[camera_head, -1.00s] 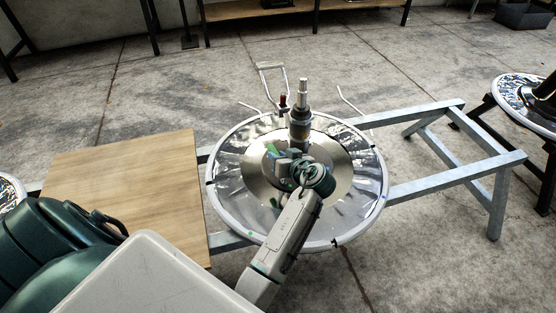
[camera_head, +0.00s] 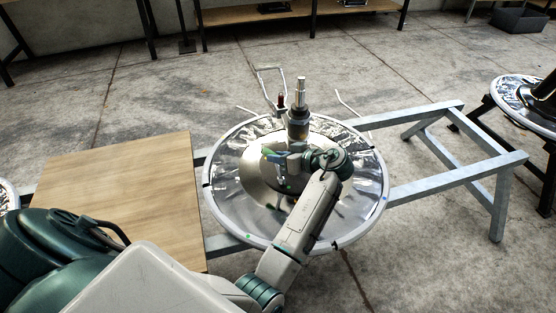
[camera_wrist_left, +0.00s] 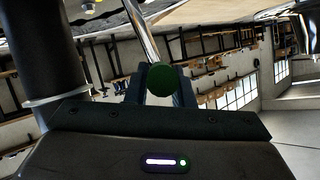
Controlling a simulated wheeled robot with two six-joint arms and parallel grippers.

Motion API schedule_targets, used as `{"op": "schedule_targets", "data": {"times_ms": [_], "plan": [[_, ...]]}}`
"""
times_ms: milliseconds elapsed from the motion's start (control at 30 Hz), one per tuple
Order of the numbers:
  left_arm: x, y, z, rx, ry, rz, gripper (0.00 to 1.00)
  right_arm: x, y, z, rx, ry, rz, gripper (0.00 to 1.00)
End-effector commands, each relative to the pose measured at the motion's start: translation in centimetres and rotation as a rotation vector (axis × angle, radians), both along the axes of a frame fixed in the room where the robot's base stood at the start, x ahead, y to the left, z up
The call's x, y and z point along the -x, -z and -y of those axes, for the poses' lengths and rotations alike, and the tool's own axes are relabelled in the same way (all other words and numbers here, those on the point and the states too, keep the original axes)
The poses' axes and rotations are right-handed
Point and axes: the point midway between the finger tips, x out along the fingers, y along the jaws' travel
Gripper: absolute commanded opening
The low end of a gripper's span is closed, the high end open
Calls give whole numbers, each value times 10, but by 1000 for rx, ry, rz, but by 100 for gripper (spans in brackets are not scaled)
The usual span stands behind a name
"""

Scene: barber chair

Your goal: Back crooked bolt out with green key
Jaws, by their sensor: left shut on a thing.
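The round chrome chair base (camera_head: 235,205) lies on a metal frame, with the upright post (camera_head: 299,120) at its centre. My left gripper (camera_head: 277,156) is over the base, just left of and in front of the post. It is shut on the green key, whose green part (camera_head: 268,153) shows at the jaws. In the left wrist view the key's round green end (camera_wrist_left: 161,83) sits between the two dark fingers. I cannot make out the crooked bolt; the gripper and arm cover part of the base's middle. My right gripper is not in view.
A wooden board (camera_head: 120,195) lies left of the base. The metal frame (camera_head: 440,180) runs out to the right. A bent metal handle (camera_head: 270,85) and a red-tipped lever (camera_head: 281,101) stand behind the base. Another chrome base (camera_head: 520,100) is at far right.

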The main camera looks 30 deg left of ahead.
Motion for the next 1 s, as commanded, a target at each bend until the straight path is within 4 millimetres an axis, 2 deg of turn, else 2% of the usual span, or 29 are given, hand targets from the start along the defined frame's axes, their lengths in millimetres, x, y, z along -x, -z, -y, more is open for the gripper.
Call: {"op": "schedule_targets", "data": {"times_ms": [67,233,800,1000], "plan": [[-1,1,1,1,-51,-1,0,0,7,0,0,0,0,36],[0,-3,0,2,-61,-3,0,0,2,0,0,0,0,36],[0,-47,1,3,-58,-1,0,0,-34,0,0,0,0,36],[0,-51,1,3,-58,-2,0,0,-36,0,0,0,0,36]]}}
